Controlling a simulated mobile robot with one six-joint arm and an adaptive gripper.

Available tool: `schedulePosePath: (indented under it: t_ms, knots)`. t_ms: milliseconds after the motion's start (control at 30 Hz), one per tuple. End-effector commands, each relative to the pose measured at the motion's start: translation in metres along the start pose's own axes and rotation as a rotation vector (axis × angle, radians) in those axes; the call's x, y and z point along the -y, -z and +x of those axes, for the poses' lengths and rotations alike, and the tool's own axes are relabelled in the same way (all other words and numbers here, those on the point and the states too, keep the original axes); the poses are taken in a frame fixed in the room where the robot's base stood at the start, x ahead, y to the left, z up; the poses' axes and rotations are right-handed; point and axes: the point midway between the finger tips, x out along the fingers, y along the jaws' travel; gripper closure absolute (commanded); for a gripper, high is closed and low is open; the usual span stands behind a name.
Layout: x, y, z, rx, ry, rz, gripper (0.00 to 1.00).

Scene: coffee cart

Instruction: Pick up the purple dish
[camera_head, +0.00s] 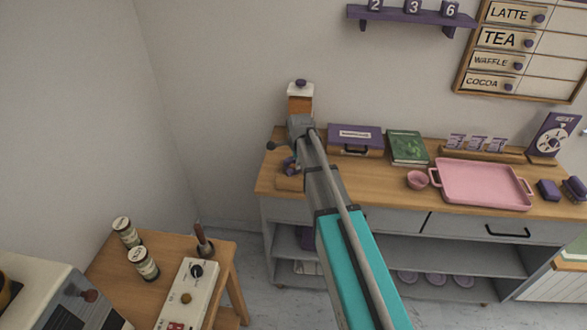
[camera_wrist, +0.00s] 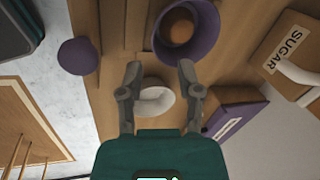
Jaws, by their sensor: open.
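My gripper (camera_wrist: 159,70) is open in the wrist view, its two fingers either side of a white ring-shaped thing, with no visible grip on it. A purple round dish-like thing (camera_wrist: 204,42) with a brown inside lies just beyond the right fingertip. A smaller purple round thing (camera_wrist: 78,56) lies to the left, apart from the fingers. I cannot tell which is the purple dish. In the head view, several purple dishes (camera_head: 435,280) sit on the lower shelf. My arm reaches the counter's left end, and the fingertips there are hard to make out.
A purple box (camera_wrist: 236,120) and a sugar box (camera_wrist: 290,42) stand right of the fingers in the wrist view. On the wooden counter (camera_head: 372,190) are a green book (camera_head: 408,148), a pink bowl (camera_head: 418,180) and a pink tray (camera_head: 480,184). A side table stands at lower left.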

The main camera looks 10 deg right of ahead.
Motion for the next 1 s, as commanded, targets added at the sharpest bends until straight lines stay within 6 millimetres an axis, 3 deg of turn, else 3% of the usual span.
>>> schedulePosePath:
  t_ms: [267,800,1000]
  knots:
    - [-0.002,-0.001,0.010,0.000,0.000,0.000,0.54]
    - [-0.006,-0.003,0.049,0.000,0.000,0.000,0.54]
    - [-0.005,-0.003,0.053,0.000,0.000,0.000,0.54]
